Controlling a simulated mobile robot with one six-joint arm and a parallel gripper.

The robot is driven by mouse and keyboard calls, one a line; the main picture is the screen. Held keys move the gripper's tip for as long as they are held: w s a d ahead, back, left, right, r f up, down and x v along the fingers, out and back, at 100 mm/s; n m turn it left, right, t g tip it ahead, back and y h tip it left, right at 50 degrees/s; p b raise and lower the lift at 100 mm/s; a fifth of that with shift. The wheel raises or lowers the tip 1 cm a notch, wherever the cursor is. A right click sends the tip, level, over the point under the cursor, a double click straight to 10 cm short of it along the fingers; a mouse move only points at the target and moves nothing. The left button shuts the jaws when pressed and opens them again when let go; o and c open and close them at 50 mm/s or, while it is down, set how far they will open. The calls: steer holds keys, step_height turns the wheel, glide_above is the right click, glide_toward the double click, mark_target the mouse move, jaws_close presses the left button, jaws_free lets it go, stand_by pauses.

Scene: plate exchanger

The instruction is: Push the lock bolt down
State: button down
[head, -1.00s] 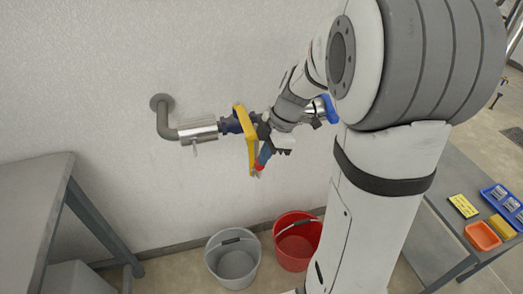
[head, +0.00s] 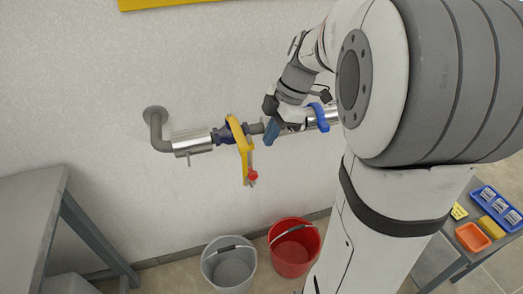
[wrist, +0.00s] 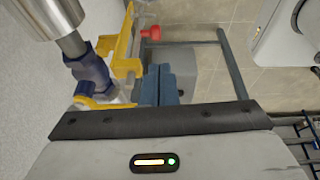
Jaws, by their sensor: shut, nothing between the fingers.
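A yellow bracket with a hanging bar (head: 246,160) sits on a dark blue valve (head: 224,134) in the wall pipe. A red knob (head: 252,176) is at the bar's lower end; I cannot tell if it is the lock bolt. My gripper (head: 271,132), with blue fingers, is to the right of the bracket, in front of the pipe and above the knob. In the wrist view the fingers (wrist: 159,84) are together and empty, and the red knob (wrist: 151,33), yellow bracket (wrist: 118,50) and blue valve (wrist: 90,72) are beyond or left of them.
A metal pipe (head: 193,142) runs along the wall, with a blue handle (head: 317,117) farther right. A grey bucket (head: 228,268) and a red bucket (head: 294,250) stand below. A grey table (head: 30,200) is at left; a table with trays (head: 497,205) is at right.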

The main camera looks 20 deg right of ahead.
steer(key=shift+v, duration=1.55)
steer(key=s+a+f+m+t+h+p, duration=0.1)
steer(key=s+a+m+h, duration=0.1)
steer(key=s+m, duration=0.5)
steer(key=s+a+f+m+t+h+p, duration=0.1)
steer(key=s+a+f+m+h+p, duration=0.1)
steer(key=s+m, duration=0.5)
steer(key=shift+a+f+m, duration=0.3)
steer(key=shift+a+m, duration=0.45)
steer(key=shift+m, duration=1.35)
